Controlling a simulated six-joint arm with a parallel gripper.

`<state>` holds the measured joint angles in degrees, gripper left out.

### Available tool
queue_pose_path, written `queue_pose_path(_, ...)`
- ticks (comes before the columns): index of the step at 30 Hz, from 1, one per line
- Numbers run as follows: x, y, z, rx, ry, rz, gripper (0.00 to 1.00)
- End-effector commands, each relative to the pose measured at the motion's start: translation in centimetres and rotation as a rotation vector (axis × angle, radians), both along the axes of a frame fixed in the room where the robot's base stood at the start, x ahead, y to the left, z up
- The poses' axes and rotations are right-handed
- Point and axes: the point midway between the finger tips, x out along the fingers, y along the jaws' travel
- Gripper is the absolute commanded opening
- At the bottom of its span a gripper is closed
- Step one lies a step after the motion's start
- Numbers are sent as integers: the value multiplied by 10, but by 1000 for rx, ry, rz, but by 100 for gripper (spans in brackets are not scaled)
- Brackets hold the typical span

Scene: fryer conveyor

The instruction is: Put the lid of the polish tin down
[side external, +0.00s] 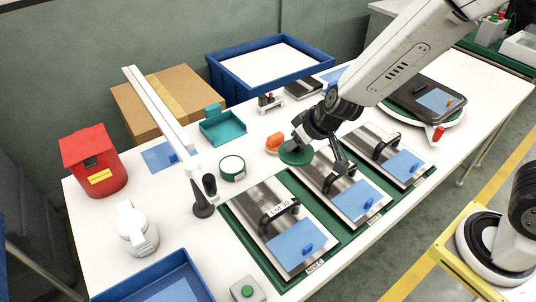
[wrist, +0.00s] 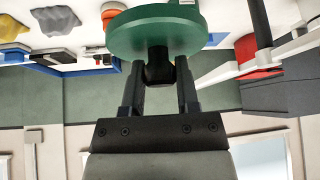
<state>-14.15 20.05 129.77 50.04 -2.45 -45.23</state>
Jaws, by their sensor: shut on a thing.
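The lid (side external: 296,155) is a round green disc with a black knob under my gripper (side external: 303,141). In the wrist view the lid (wrist: 150,35) fills the top middle, and my gripper (wrist: 159,72) is shut on its black knob. In the side view the lid is held near the upper left end of the middle metal plate; its exact height is hard to tell. The polish tin (side external: 232,168) appears to be the round green tin with a pale top, standing on the white table to the left of the lid.
Several metal plates with black handles and blue pads (side external: 295,242) lie on a green base (side external: 232,222). An orange object (side external: 274,142) is close left of the lid. A lamp with a white arm (side external: 160,112) rises left of the tin. Bare table (side external: 255,180) lies between tin and plates.

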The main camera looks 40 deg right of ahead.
Motion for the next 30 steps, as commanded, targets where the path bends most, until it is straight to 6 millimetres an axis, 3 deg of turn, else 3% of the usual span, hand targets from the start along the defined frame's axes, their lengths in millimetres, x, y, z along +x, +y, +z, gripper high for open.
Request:
queue_pose_path(6, -23, 51, -13, -3, 4, 60, 0)
queue_pose_path(18, -77, 128, -35, -7, -3, 160, 0)
queue_pose_path(24, -104, 156, -43, -10, -11, 205, 0)
queue_pose_path(30, -121, 170, -47, -12, -18, 228, 0)
